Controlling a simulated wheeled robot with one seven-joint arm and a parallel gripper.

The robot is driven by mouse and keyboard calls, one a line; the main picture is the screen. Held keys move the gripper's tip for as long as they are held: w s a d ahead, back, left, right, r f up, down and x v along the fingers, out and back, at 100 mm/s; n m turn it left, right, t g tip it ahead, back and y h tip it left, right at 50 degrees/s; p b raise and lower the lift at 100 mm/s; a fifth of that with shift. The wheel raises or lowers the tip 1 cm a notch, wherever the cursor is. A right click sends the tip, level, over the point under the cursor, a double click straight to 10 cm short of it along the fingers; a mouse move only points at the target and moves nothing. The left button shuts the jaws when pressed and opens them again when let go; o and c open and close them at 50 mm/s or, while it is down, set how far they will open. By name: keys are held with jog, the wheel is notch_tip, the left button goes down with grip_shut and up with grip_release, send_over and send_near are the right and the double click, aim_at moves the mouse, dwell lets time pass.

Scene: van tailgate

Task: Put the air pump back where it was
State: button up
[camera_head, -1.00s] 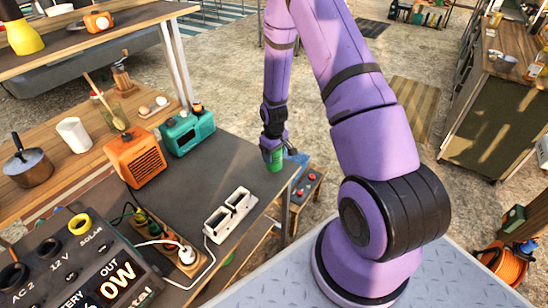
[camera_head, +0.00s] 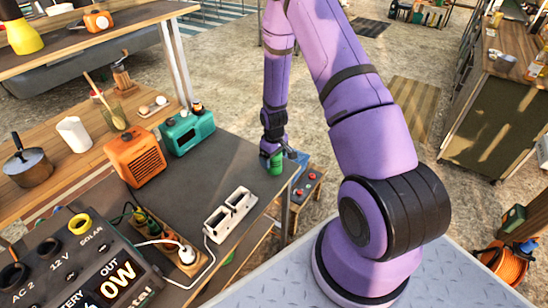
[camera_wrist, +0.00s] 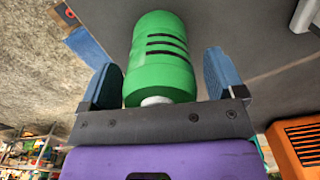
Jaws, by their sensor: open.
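The air pump, a green cylinder (camera_wrist: 160,55) with black slots and a pale end, is between the blue fingers of my gripper (camera_wrist: 161,78) in the wrist view. Gaps show on both sides of it, so the fingers are open around it without visible grip. In the head view the pump (camera_head: 276,163) appears upright at the right corner of the dark grey tabletop (camera_head: 235,165). My gripper (camera_head: 274,152) is right above and around its top, hiding part of it. Whether its base fully rests on the top is hard to tell.
A teal box (camera_head: 187,132) and an orange heater-like box (camera_head: 136,158) stand left of the pump. A white double holder (camera_head: 230,213) and a power strip (camera_head: 178,250) lie nearer. A low stand with red knobs (camera_head: 308,185) is beyond the table's right edge.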

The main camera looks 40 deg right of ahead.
notch_tip(320, 180, up, 12)
jog(key=shift+r, duration=0.1)
jog(key=s+a+r+m+t, duration=0.1)
jog(key=s+a+r, duration=0.2)
jog(key=r, duration=0.9)
jog(key=s+a+r+t, duration=0.1)
jog(key=s+a+r, duration=0.2)
jog(key=r, duration=0.9)
jog(key=s+a+r+t, duration=0.1)
jog(key=s+a+r, duration=0.2)
jog(key=s+r, duration=0.4)
jog(key=s+a+r+m+t, duration=0.1)
jog(key=s+a+r, duration=0.3)
jog(key=s, duration=0.9)
notch_tip(320, 180, up, 3)
jog(key=shift+s+r+t, duration=0.15)
jog(key=shift+s+t, duration=0.2)
jog(key=shift+t, duration=0.25)
